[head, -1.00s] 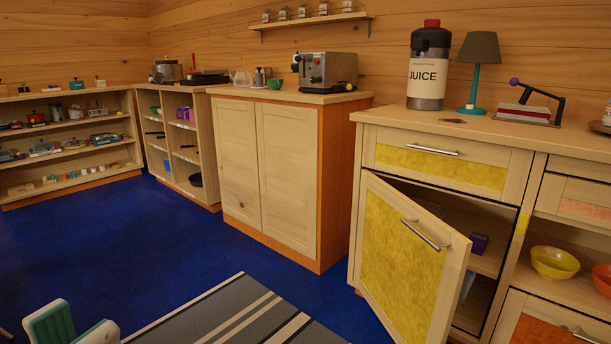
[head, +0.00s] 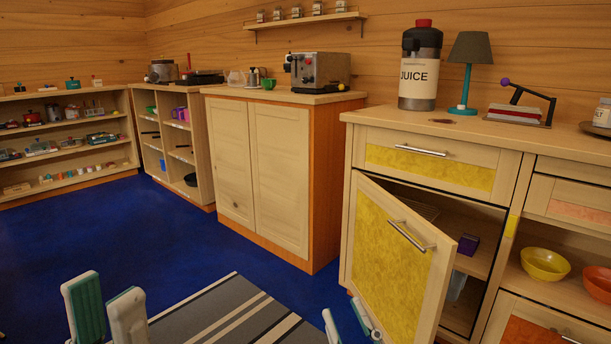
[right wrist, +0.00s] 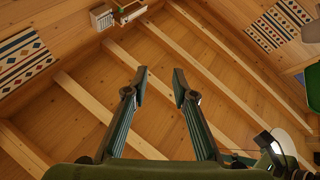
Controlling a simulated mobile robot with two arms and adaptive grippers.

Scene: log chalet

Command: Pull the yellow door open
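The yellow door (head: 389,255) is the yellow-panelled cabinet door below the yellow drawer. It stands partly open, swung out from its left edge, and the dark interior shows at its right. Its metal bar handle (head: 408,237) is clear of both grippers. My left gripper (head: 105,305) is low at the left, far from the door, its two fingers apart and empty. My right gripper (head: 347,320) is low, just in front of the door's lower left part; contact cannot be told. In the right wrist view (right wrist: 160,85) its fingers are spread with nothing between them, against the wooden ceiling.
Inside the cabinet a shelf holds a purple box (head: 468,244). A juice dispenser (head: 418,70), a lamp (head: 469,75) and a press stand on the counter. A striped rug (head: 235,318) lies on the blue floor. Bowls (head: 545,264) sit on the shelf at right.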

